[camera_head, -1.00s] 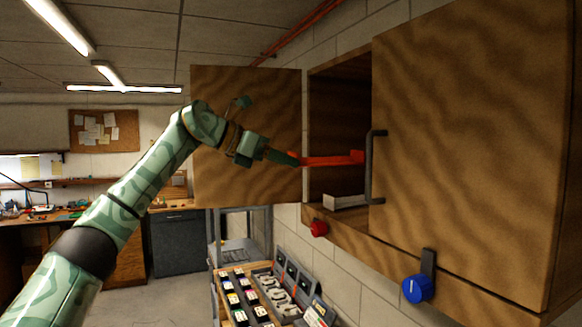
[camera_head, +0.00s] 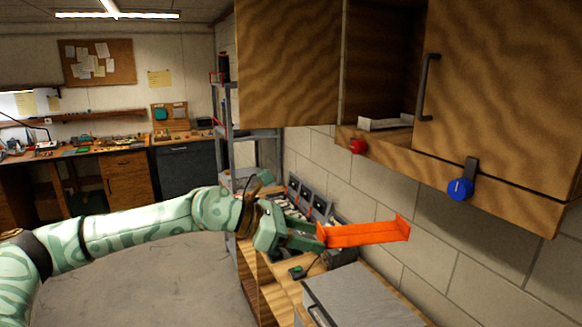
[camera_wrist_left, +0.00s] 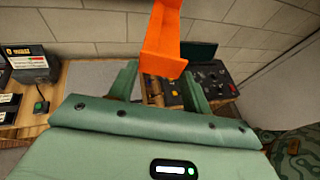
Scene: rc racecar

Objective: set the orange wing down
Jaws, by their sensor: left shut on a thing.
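The orange wing (camera_head: 365,233) is a long flat piece with upright end plates. My left gripper (camera_head: 318,237) is shut on its near end and holds it in the air, below the wall cabinet and above the wooden bench (camera_head: 284,272). In the left wrist view the wing (camera_wrist_left: 163,40) rises away from between the two green fingers (camera_wrist_left: 162,80). It looks clear of the bench top, though the exact gap is hard to tell. My right gripper is out of view.
The wall cabinet (camera_head: 500,100) hangs above, its left door (camera_head: 288,65) open and a pale piece (camera_head: 386,123) on its shelf. A grey-topped box (camera_head: 355,295) stands at the front of the bench. Chargers (camera_head: 307,197) line the wall behind the gripper.

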